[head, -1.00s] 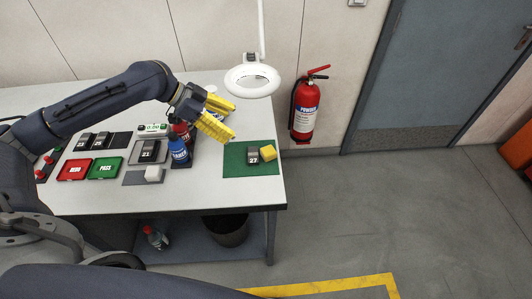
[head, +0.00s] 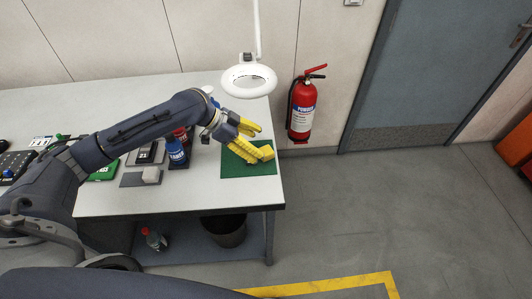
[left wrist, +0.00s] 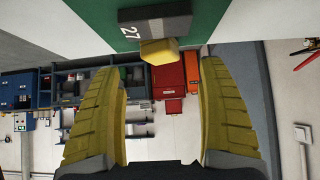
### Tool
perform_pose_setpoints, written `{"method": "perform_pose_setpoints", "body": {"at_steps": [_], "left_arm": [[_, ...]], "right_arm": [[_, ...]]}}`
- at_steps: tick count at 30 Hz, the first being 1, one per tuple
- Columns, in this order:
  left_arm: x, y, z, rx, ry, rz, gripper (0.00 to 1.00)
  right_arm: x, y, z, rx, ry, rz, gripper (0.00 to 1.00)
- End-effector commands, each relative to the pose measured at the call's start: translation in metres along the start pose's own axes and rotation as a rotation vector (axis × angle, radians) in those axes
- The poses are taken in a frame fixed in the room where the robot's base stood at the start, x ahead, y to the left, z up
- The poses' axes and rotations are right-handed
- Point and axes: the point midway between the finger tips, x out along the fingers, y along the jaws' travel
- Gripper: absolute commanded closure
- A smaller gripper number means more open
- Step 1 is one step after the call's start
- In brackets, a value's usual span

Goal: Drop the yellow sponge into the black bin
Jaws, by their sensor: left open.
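The yellow sponge (head: 267,153) lies on the green mat (head: 235,172) at the right end of the bench, partly behind my left gripper's finger. In the left wrist view the sponge (left wrist: 158,52) shows between the two fingers, beyond their tips and beside a dark block marked 27 (left wrist: 155,25). My left gripper (head: 255,142) has yellow fingers, is open, and is over the mat close to the sponge. The black bin (head: 226,229) stands on the shelf under the bench, below the mat side. My right gripper does not show.
A white ring lamp (head: 248,80) hangs above the bench's back right. A blue bottle (head: 176,152) and a small light block (head: 151,175) stand left of the mat. A fire extinguisher (head: 302,107) is on the wall. A bottle (head: 154,239) stands left of the bin.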

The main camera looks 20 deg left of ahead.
Motion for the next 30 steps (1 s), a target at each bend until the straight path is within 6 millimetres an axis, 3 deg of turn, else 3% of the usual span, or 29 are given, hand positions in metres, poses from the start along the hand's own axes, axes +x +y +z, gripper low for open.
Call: {"method": "perform_pose_setpoints", "body": {"at_steps": [5, 16, 27, 30], "left_arm": [[0.008, 0.0, 0.001, 0.0, 0.001, 0.001, 0.24], [0.049, -0.002, 0.006, -0.001, 0.0, 0.001, 0.24], [0.054, -0.003, 0.006, 0.0, -0.001, -0.001, 0.24], [0.054, -0.003, 0.006, 0.0, -0.001, -0.001, 0.34]], "right_arm": [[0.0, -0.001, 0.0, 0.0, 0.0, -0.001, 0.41], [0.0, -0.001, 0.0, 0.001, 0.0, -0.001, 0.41], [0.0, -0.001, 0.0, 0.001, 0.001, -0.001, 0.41], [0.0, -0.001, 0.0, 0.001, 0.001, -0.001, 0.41]]}}
